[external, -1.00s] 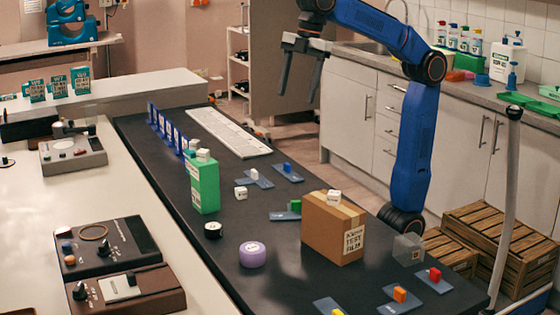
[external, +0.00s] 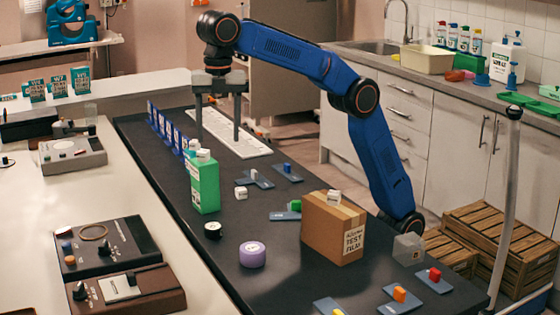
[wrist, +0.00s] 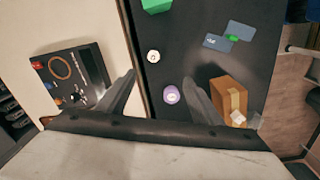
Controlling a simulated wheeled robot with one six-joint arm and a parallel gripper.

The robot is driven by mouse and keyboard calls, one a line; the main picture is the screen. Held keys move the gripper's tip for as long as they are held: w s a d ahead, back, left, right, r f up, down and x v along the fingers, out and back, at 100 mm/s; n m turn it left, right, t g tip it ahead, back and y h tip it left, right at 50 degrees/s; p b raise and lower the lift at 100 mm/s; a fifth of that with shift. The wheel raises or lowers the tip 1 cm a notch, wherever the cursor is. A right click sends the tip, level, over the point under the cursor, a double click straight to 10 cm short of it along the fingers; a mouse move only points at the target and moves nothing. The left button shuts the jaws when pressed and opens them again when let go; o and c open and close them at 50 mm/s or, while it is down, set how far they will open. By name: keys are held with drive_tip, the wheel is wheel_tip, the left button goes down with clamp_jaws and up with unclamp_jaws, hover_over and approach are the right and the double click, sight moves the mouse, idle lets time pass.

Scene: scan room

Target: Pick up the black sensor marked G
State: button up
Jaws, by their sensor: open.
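A small round black sensor with a white top (external: 213,229) stands on the dark bench top, left of the purple roll and in front of the green bottle. It also shows in the wrist view (wrist: 153,56), above the space between my fingers; its mark is too small to read. My gripper (external: 218,138) is open and empty, pointing down above the far part of the bench, behind the green bottle in the picture. Both fingers show apart in the wrist view (wrist: 160,82).
A green bottle (external: 204,185), a purple roll (external: 252,254) and a cardboard box (external: 325,232) with a white cube on top stand near the sensor. Blue plates (external: 287,173) with small blocks lie around. A white keyboard-like strip (external: 245,146) and blue upright holders (external: 165,125) are farther back.

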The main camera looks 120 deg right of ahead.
drive_tip(key=shift+w+a+f+n, duration=0.6)
drive_tip(key=shift+w+f, duration=0.7)
drive_tip(key=shift+w, duration=0.55)
hover_over(213, 226)
wheel_tip(213, 226, down, 17)
drive_tip(key=shift+w+f, duration=0.1)
drive_tip(key=shift+w, duration=0.05)
drive_tip(key=shift+f, duration=2.55)
drive_tip(key=c, duration=1.2)
